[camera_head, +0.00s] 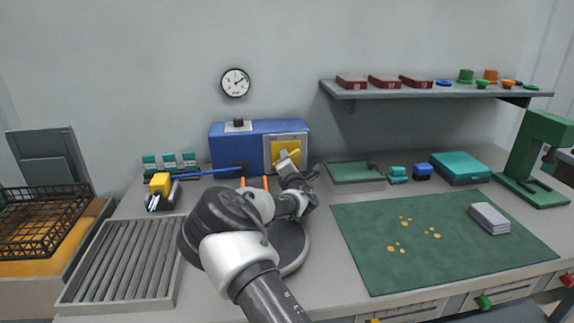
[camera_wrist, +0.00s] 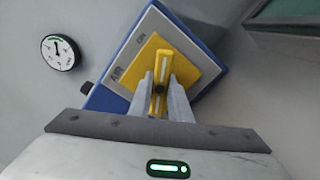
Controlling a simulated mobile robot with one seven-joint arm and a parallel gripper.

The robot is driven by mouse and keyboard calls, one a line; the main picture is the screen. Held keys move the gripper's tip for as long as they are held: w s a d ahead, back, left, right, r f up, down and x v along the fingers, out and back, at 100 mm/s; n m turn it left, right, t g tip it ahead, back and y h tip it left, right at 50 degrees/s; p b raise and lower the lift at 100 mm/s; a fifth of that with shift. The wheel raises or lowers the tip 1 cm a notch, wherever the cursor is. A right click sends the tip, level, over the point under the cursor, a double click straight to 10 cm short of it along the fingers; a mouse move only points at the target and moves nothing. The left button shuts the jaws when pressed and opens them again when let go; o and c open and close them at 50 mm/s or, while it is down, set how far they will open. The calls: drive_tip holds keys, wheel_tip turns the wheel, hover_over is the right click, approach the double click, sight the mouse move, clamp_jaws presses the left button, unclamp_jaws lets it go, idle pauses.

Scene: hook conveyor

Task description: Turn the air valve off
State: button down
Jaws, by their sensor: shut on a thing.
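The air valve is on a blue box (camera_head: 229,149) against the back wall. The box has a grey panel with a yellow plate, and it also shows in the wrist view (camera_wrist: 121,100). The panel there reads "AIR" and "ON" and looks tilted. A narrow yellow handle (camera_wrist: 161,66) with a dark pivot stands out from the middle of the plate. My gripper (camera_wrist: 162,88) is shut on this handle, one finger on each side. In the head view my gripper (camera_head: 289,160) is in front of the yellow plate and hides part of it.
A round gauge (camera_head: 235,82) hangs on the wall above the box. A blue rod (camera_head: 207,173) and a yellow-topped tool (camera_head: 160,185) lie to the left. A green mat (camera_head: 365,250) is at right, below a wall shelf (camera_head: 420,92).

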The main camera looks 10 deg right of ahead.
drive_tip(key=m+b, duration=0.3)
drive_tip(key=m, duration=0.2)
drive_tip(key=shift+m+b, duration=0.3)
drive_tip(key=shift+m, duration=0.1)
idle(0.4)
drive_tip(key=c, duration=1.6)
unclamp_jaws()
drive_tip(key=shift+c, duration=0.2)
